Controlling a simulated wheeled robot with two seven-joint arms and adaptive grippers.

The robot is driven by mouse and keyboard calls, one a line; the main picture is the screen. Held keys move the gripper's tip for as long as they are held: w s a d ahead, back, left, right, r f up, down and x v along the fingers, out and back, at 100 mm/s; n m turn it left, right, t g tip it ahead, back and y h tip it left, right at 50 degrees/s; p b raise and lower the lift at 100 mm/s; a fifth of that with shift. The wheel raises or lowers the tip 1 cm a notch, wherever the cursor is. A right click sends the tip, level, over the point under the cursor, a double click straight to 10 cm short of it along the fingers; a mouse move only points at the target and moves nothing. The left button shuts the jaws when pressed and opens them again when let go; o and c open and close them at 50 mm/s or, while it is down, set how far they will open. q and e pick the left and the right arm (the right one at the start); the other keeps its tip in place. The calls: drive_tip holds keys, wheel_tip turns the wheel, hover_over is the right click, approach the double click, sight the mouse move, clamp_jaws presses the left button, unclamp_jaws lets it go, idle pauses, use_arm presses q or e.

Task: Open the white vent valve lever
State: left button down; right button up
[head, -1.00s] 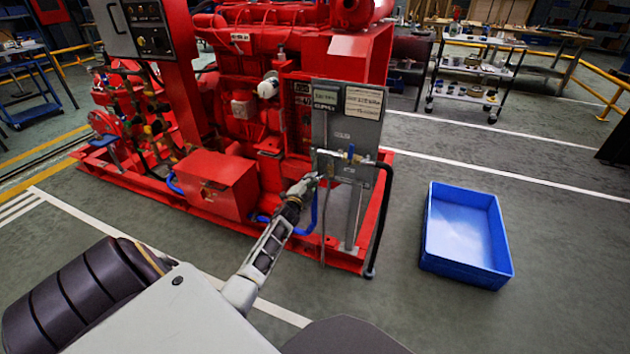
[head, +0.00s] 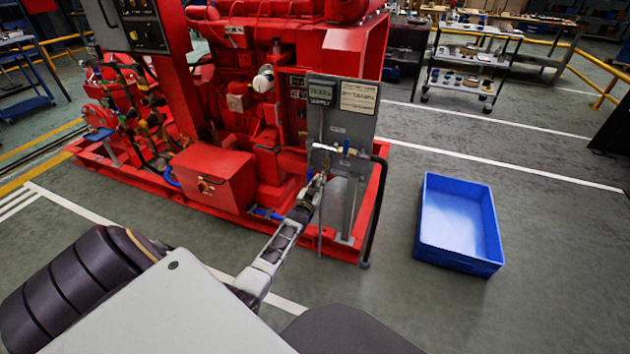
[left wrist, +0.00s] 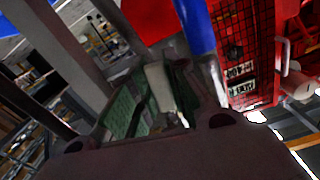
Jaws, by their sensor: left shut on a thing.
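My left gripper (head: 319,181) is at the lower left edge of the grey valve panel (head: 360,128), in front of the red pumpset. In the left wrist view, its green-padded fingers are shut on a white piece (left wrist: 160,88), which looks like the vent valve lever. In the head view the gripper hides this lever, so its exact angle cannot be told. A small valve with a blue handle (head: 347,148) sits on the panel, up and right of the gripper and apart from it. My right gripper is not in view.
A black hose (head: 378,215) hangs at the panel's right side. The red base frame (head: 130,180) runs along the floor. A blue crate (head: 428,225) stands on the floor to the right. A cart (head: 470,72) stands farther back. Floor right of the crate is clear.

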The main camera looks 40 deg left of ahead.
use_arm(q)
drive_tip(key=shift+w+d+f+n, duration=0.15)
drive_tip(key=shift+d+n, duration=0.5)
drive_tip(key=shift+n, duration=0.35)
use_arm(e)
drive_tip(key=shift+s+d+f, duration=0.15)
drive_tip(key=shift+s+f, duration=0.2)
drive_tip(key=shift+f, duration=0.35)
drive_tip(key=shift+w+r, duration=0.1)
use_arm(q)
drive_tip(key=c, duration=1.4)
unclamp_jaws()
drive_tip(key=shift+o, duration=0.2)
drive_tip(key=v, duration=1.2)
